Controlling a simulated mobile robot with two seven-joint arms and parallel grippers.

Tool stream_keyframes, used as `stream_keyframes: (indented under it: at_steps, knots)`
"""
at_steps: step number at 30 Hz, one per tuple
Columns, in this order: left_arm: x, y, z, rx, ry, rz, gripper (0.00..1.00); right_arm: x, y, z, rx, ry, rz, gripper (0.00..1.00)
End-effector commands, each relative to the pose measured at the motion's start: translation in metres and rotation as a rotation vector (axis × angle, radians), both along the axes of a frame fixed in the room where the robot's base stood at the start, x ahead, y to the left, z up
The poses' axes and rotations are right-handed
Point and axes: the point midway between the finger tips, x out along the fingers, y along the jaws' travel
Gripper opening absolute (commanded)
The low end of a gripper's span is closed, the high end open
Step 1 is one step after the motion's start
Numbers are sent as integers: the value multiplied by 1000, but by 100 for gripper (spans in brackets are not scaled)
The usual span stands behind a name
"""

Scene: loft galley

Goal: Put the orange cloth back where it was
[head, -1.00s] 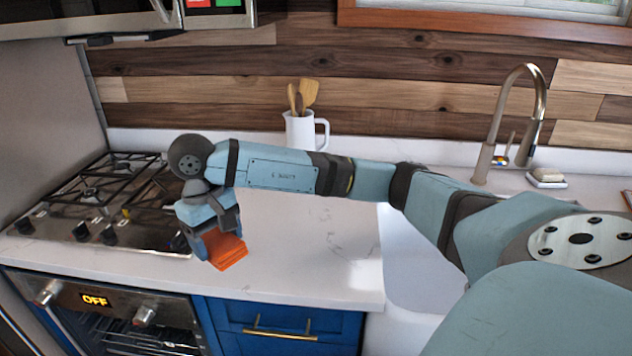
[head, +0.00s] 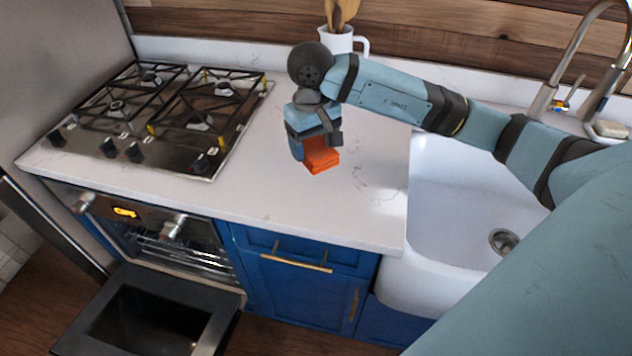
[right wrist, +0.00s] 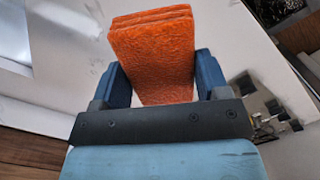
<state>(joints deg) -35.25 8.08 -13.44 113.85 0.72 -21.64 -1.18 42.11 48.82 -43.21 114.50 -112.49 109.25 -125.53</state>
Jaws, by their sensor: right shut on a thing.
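The orange cloth (head: 321,157) is a folded, layered pad. My right gripper (head: 309,150) is shut on it and holds it over the white counter, between the stove and the sink. In the right wrist view the cloth (right wrist: 153,50) sits between the two blue fingers of my right gripper (right wrist: 163,82) and sticks out past their tips. I cannot tell whether the cloth touches the counter. My left gripper is not in view.
A gas stove (head: 165,115) lies left of the counter (head: 215,205). The white sink (head: 450,200) is on the right, with a faucet (head: 560,75). A white pitcher of utensils (head: 340,42) stands at the back. The oven door (head: 215,325) hangs open below.

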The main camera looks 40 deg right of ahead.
Motion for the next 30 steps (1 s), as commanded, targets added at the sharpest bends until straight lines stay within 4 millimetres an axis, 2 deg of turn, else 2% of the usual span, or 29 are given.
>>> stream_keyframes:
  at_steps: [3,9,17,24,30]
  knots:
    - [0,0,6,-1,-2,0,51,-1,0,-33,1,8,-1,50]
    - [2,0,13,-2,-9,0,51,-1,0,-74,0,3,0,50]
    - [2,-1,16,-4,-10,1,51,0,0,-94,1,3,0,50]
    - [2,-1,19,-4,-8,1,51,0,0,-127,1,3,0,50]
    - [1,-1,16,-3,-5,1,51,0,0,-129,0,-1,0,50]
